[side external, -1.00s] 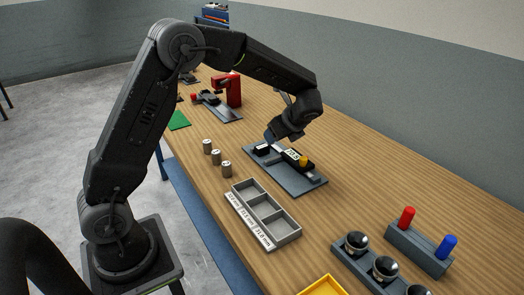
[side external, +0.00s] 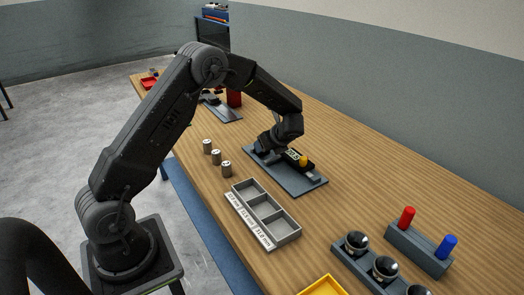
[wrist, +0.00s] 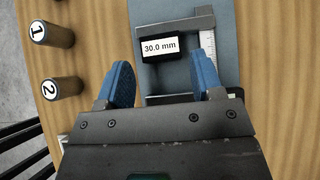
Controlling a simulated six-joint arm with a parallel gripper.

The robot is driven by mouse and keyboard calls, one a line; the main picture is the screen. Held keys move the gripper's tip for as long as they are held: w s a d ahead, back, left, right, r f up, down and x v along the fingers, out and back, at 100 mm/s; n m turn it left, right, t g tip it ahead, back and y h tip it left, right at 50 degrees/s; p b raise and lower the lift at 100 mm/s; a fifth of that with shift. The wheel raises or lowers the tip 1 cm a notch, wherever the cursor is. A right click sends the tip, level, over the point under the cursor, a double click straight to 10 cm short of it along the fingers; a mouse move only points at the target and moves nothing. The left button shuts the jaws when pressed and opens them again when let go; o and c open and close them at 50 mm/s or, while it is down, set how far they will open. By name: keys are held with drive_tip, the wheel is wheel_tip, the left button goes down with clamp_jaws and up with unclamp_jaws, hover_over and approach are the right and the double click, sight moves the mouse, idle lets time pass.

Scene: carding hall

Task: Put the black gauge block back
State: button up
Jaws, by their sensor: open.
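The black gauge block (wrist: 160,48), with a white label reading "30.0 mm", lies on a grey measuring fixture (wrist: 221,30) with a scale strip. A grey jaw bar is above it in the wrist view. My gripper (wrist: 160,66) is open, its blue fingertips left and right of the block's near end, apart from it. In the side external view my gripper (side external: 263,148) is low over the fixture (side external: 299,183) and hides the block.
Several numbered metal cylinders (side external: 216,157) stand left of the fixture. A grey compartment tray (side external: 282,238) with labels along its edge is empty. A row of black round pieces (side external: 385,268), a stand with red and blue pegs (side external: 420,248) and a yellow tray (side external: 324,286) are nearer.

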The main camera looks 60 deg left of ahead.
drive_tip(key=x, duration=0.4)
drive_tip(key=shift+w, duration=0.1)
drive_tip(key=c, duration=1)
drive_tip(key=shift+o, duration=0.2)
drive_tip(key=shift+r, duration=0.15)
